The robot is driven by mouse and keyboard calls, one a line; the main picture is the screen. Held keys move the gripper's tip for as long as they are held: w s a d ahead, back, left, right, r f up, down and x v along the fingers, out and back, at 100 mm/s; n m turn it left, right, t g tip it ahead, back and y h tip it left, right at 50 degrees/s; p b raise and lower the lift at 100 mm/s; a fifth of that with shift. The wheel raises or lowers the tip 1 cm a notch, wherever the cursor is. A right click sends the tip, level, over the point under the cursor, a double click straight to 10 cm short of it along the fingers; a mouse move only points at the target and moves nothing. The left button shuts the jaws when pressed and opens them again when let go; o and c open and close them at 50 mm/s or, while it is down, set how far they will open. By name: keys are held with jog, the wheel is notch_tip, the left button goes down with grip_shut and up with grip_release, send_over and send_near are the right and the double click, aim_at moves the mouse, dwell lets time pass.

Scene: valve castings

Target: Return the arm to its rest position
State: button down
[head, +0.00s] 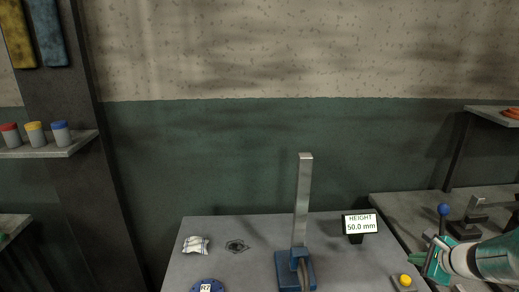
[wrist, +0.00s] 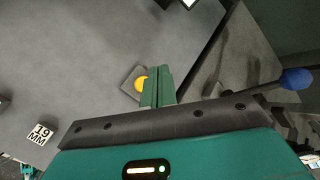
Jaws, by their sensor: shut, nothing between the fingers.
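My gripper (head: 432,266), green with a pale arm behind it, is at the lower right in the head view, beside the right edge of the grey table (head: 270,234). In the wrist view, my gripper's green fingers (wrist: 157,88) are together with nothing between them. That button also shows in the head view (head: 405,280), left of the gripper. Much of the arm is out of frame at the right.
A height gauge with a steel column (head: 303,200) and a display (head: 360,224) reading 50.0 mm stand on the table. A white crumpled cloth (head: 196,244) and a blue disc marked R7 (head: 206,287) lie left. A blue-knobbed lever (head: 443,210) rises near my gripper. A 19 MM block (wrist: 40,132) shows.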

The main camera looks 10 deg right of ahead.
jog(key=a+r+n+g, duration=0.1)
jog(key=a+r+n, duration=0.25)
jog(key=a, duration=0.45)
jog(key=a+r+n+g, duration=0.1)
jog(key=a+r+n, duration=0.1)
jog(key=a+n, duration=0.4)
jog(key=a+r+n+g, duration=0.1)
jog(key=a+r+n, duration=0.15)
jog(key=a, duration=0.65)
jog(key=s+a+r+n+h, duration=0.1)
jog(key=s+a+r+n, duration=0.3)
jog(key=s+a+n, duration=0.8)
jog(key=shift+s+a+r+n, duration=0.15)
jog(key=shift+s+a+n, duration=0.3)
jog(key=shift+n, duration=0.35)
